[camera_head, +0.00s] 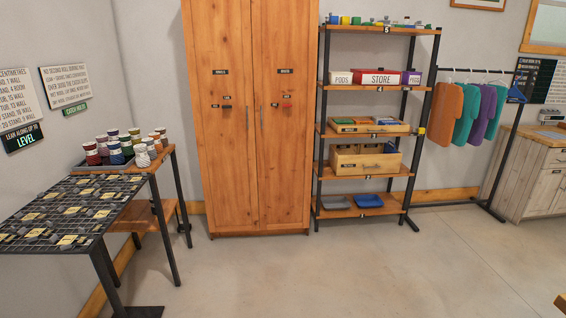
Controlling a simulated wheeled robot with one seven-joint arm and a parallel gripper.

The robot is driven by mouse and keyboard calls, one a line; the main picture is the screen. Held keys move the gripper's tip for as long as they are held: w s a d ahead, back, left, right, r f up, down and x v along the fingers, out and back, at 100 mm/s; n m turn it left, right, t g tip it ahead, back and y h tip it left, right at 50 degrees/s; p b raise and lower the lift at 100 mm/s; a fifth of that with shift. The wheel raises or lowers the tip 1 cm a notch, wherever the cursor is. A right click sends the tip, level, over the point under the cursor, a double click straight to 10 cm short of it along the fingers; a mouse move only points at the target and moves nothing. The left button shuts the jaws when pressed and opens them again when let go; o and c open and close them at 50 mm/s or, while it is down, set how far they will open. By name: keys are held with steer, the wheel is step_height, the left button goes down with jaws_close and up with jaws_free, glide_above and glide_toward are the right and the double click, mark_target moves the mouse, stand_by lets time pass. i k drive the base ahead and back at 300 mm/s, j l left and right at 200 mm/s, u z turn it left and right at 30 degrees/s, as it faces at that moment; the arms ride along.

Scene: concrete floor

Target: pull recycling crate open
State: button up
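Nothing in view is legibly marked as a recycling crate. A wooden crate (346,163) with a small handle on its front stands on the second-lowest level of the shelf rack (321,130), with dark items showing at its top. I cannot tell whether it is the task's crate. A shallower wooden tray (346,127) with coloured contents sits on the level above it. My gripper is not in view.
A tall wooden cabinet (227,140) stands shut left of the rack. A clothes rail (470,70) and low cabinet (535,165) are at right. The middle floor (300,275) is clear.

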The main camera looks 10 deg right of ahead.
mark_target(352, 159)
steer(key=i+z, duration=0.1)
steer(key=i, duration=1.8)
steer(key=i+l, duration=0.15)
steer(key=i, duration=0.75)
steer(key=i+l+z, duration=0.1)
steer(key=i, duration=0.8)
steer(key=i+l, duration=0.25)
steer(key=l, duration=0.15)
steer(key=i+l, duration=0.55)
steer(key=l, duration=0.25)
